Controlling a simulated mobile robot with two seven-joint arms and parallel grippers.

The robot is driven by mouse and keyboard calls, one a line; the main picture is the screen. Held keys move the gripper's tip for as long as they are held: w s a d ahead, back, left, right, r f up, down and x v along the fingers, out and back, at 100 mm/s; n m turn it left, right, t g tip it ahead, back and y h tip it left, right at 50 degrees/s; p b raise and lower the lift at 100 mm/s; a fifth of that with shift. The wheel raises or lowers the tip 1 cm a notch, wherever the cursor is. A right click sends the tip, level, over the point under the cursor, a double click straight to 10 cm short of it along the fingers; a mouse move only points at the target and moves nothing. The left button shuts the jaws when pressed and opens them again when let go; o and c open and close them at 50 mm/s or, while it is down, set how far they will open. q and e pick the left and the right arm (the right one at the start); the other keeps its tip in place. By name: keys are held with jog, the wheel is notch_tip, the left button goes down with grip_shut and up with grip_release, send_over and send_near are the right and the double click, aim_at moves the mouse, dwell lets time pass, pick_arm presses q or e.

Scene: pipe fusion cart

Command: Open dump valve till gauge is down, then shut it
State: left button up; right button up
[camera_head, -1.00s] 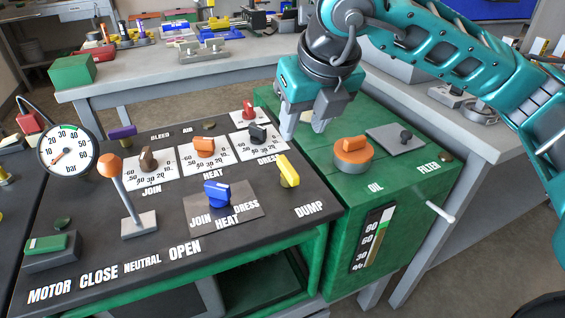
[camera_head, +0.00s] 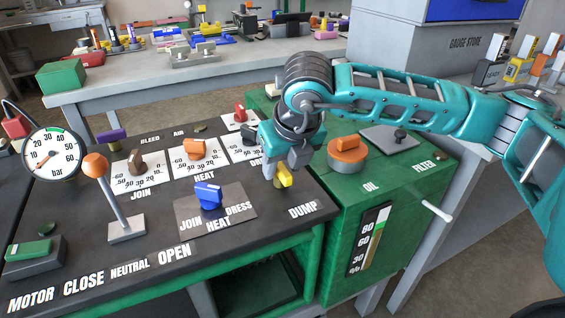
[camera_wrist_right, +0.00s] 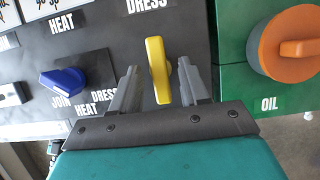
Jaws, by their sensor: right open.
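The yellow dump valve handle (camera_head: 284,178) stands above the DUMP label on the dark panel, partly hidden by my right gripper (camera_head: 284,165). In the right wrist view the handle (camera_wrist_right: 157,72) points roughly up the picture, between the two grey fingers of the open right gripper (camera_wrist_right: 158,78). A narrow gap shows on the left; the right finger is very close, and I cannot tell whether it touches. The round white bar gauge (camera_head: 51,154) stands at the panel's left, its needle toward the lower left of the dial. My left gripper is out of view.
The blue JOIN/HEAT/DRESS selector (camera_head: 208,196) sits left of the handle. The orange-knobbed lever (camera_head: 95,166) stands farther left. The green oil tank, with its orange cap (camera_head: 347,149), is to the right. Red, brown and orange knobs line the panel's back.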

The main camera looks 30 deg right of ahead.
grip_shut()
dwell(0.3)
